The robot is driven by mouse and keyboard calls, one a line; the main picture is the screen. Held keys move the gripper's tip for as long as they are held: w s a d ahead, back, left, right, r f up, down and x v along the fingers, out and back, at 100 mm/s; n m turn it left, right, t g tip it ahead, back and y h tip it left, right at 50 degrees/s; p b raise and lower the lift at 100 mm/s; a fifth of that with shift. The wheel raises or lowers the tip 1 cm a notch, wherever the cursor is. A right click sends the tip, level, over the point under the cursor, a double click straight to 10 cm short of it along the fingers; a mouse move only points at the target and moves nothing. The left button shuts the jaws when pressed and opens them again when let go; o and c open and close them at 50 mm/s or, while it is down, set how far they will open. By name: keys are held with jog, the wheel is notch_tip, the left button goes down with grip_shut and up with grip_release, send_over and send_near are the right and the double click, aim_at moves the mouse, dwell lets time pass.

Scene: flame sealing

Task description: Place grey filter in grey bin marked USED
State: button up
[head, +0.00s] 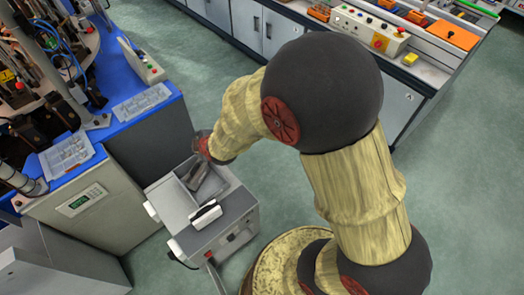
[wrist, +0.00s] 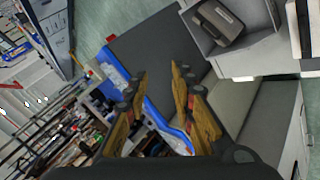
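My gripper (wrist: 159,74) is open in the wrist view, with its two fingers apart and nothing between them. A dark grey block with a small label (wrist: 219,20), which looks like the grey filter, lies in a light grey open compartment (wrist: 254,58) at the upper right. In the head view the block (head: 197,175) is in the open-topped grey unit (head: 233,211), just below my gripper (head: 203,146). My gripper is apart from the block in the wrist view. No USED marking is legible, so I cannot tell whether this compartment is the used bin.
A white and dark part (head: 205,214) sits on the unit's front. A blue-topped bench (head: 105,85) with papers stands to the left, and a grey cabinet (head: 85,200) below it. Workbenches (head: 420,70) line the upper right. Green floor (head: 175,50) is clear between them.

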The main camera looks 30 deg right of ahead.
jog(key=s+d+r+m, duration=0.2)
jog(key=s+r+m, duration=0.15)
jog(key=r, duration=0.55)
jog(key=s+d+r+m+g, duration=0.2)
jog(key=s+r+m, duration=0.3)
jog(key=s, duration=0.7)
jog(key=s+d+r+m+g+h, duration=0.1)
jog(key=s+d+r+m, duration=0.4)
jog(key=s+r, duration=0.3)
jog(key=s, duration=0.4)
jog(key=shift+s+d+g, duration=0.15)
jog(key=shift+s+g, duration=0.05)
jog(key=shift+g, duration=0.2)
